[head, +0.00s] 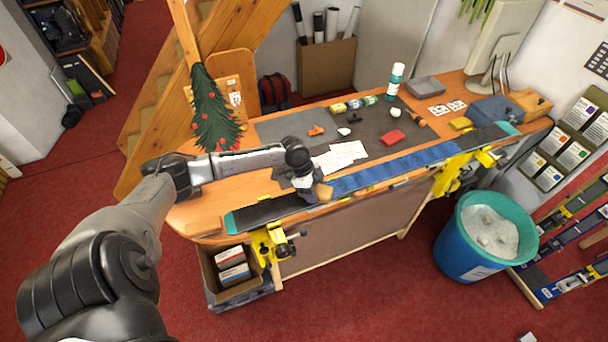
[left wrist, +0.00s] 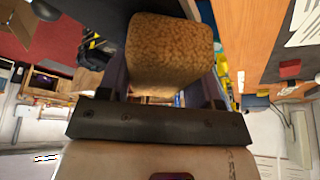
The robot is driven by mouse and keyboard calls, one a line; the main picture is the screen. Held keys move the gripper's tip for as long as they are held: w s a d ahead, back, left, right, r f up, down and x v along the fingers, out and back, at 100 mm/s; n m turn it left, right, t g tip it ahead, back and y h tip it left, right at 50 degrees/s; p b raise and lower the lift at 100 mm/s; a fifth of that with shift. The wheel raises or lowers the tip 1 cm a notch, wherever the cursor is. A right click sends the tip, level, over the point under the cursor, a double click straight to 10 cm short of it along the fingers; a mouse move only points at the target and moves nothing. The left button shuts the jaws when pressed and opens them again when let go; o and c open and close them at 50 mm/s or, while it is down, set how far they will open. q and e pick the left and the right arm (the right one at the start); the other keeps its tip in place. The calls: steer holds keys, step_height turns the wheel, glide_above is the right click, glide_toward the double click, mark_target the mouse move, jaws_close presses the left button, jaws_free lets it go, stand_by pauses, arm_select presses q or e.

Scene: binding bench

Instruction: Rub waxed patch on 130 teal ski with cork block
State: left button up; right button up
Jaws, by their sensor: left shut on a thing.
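The ski (head: 392,167) lies along the front edge of the bench, held in yellow vises. It has a blue middle, dark ends and teal tips. My left gripper (head: 308,189) is over the ski, left of its middle, shut on the tan cork block (head: 324,192). The cork block fills the space between the fingers in the left wrist view (left wrist: 168,52). The block is at or just above the ski; I cannot tell if it touches. I cannot make out a waxed patch. My right gripper is not in view.
Yellow vises (head: 268,243) and (head: 452,176) stand at the bench front. Papers (head: 340,157), a red block (head: 392,137) and a teal bottle (head: 395,80) lie or stand on the bench behind the ski. A teal-rimmed bin (head: 463,234) stands on the floor at right.

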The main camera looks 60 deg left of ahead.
arm_select(q)
steer(key=shift+s, duration=0.45)
step_height(320, 180, up, 3)
steer(key=shift+a+r, duration=0.1)
steer(key=shift+r, duration=2.5)
